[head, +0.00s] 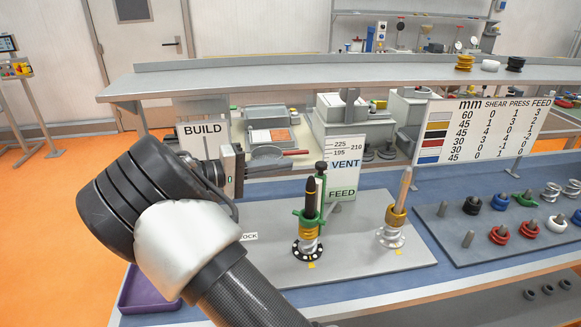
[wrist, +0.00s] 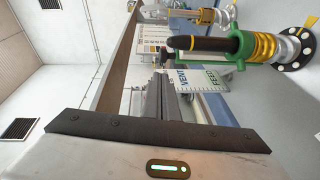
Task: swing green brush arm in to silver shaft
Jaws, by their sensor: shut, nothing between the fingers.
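A dark pointed shaft (head: 311,191) stands upright on the grey plate, with a green clamp-like part (head: 307,216) around it, yellow rings below and a black flange at the foot. In the wrist view the green part (wrist: 241,50) shows around the dark shaft at upper right. A paler silver-tan shaft (head: 405,184) with a brass collar stands to its right. I cannot tell which green piece is the brush arm's free end. My gripper (wrist: 160,97) is shut and empty, left of the dark shaft in the head view and apart from it. Its fingertips are hard to make out in the head view.
A BUILD sign (head: 203,131) and a VENT/FEED sign (head: 343,168) stand behind. A grey tray (head: 460,245) with coloured collars and springs lies at right. A raised shelf (head: 300,75) runs behind. A purple bin (head: 150,290) sits at front left.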

